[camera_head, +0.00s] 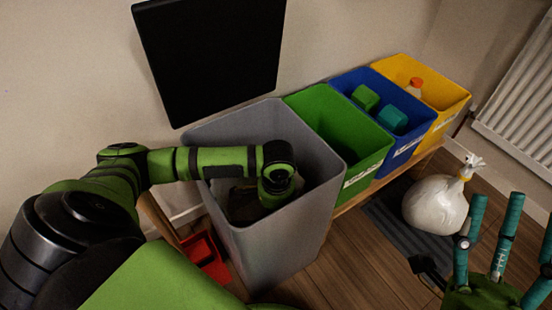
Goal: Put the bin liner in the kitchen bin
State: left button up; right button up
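The grey kitchen bin (266,256) stands open in the middle, against the wall. My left arm comes in over its left rim. Its wrist (277,182) bends down into the bin's mouth, and the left fingers are hidden. The inside is dark, and a brownish patch shows beside the wrist; I cannot tell what it is. I cannot make out a separate bin liner. A white, full, tied bag (434,206) sits on the floor at the right. My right gripper (512,214) is at the lower right, in front of that bag, with its teal fingers spread and empty.
Green (360,178), blue (402,154) and yellow (452,116) bins stand in a row right of the grey one. A dark panel (212,60) stands behind it. A red dustpan-like object (204,256) lies at its left. A radiator (520,100) is at the right.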

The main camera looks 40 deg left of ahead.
pick_arm(q)
notch_tip(320, 180, up, 4)
jog(key=shift+f+p, duration=0.15)
jog(key=shift+p, duration=0.85)
pick_arm(e)
jog(key=w+d+f+m+g+h+p, duration=0.15)
jog(key=w+f+g+h, duration=0.25)
jog(key=f, duration=0.4)
jog(key=w+d+f+m+g+h, duration=0.15)
jog(key=w+f+g+h, duration=0.25)
jog(key=f, duration=0.4)
pick_arm(q)
notch_tip(320, 180, up, 8)
jog(key=p, duration=0.2)
jog(key=shift+d, duration=0.25)
pick_arm(e)
jog(key=s+d+f+g+h, duration=0.1)
jog(key=s+f+g, duration=0.1)
jog(key=f+g, duration=0.1)
jog(key=s+d+f+m+g+h, duration=0.1)
jog(key=s+d+f+g, duration=0.1)
jog(key=f, duration=0.3)
jog(key=s+d+f+g+h, duration=0.1)
jog(key=s+d+f+g, duration=0.1)
jog(key=s+f+g, duration=0.1)
notch_tip(320, 180, down, 2)
jog(key=shift+s+d+f+m+g+h, duration=0.1)
jog(key=shift+s+d+m+g+h, duration=0.15)
jog(key=shift+m+g+h, duration=0.25)
